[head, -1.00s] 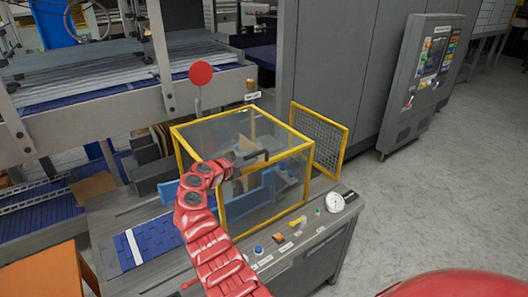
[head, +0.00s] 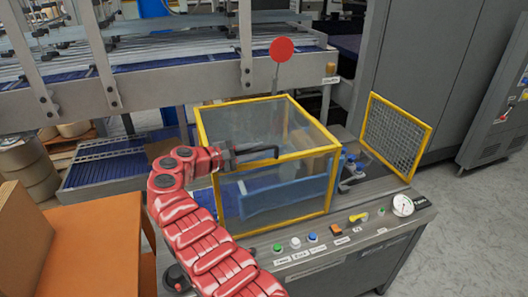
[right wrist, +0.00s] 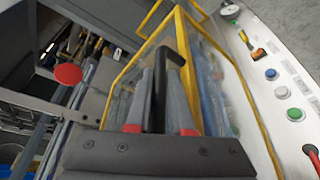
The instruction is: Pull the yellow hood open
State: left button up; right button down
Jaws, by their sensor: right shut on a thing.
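The yellow hood (head: 255,122) is a clear box with a yellow frame on the grey machine, in the middle of the head view. Its black handle (head: 262,153) sticks out at the front. My right gripper (head: 232,156) is shut on this handle, at the hood's left front. In the right wrist view the handle (right wrist: 160,88) stands between the two grey fingers. A gap shows between the hood and the yellow mesh guard (head: 394,135), with a machine fixture (head: 352,172) uncovered there. My left gripper is not in view.
A panel with buttons (head: 295,242) and a white dial (head: 402,205) runs along the machine's front. A red disc (head: 281,49) stands behind the hood. An orange surface (head: 85,240) with a cardboard box (head: 25,240) is at the left. Floor is free at the right.

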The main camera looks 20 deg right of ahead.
jog(key=shift+a, duration=0.15)
jog(key=c, duration=0.8)
grip_release()
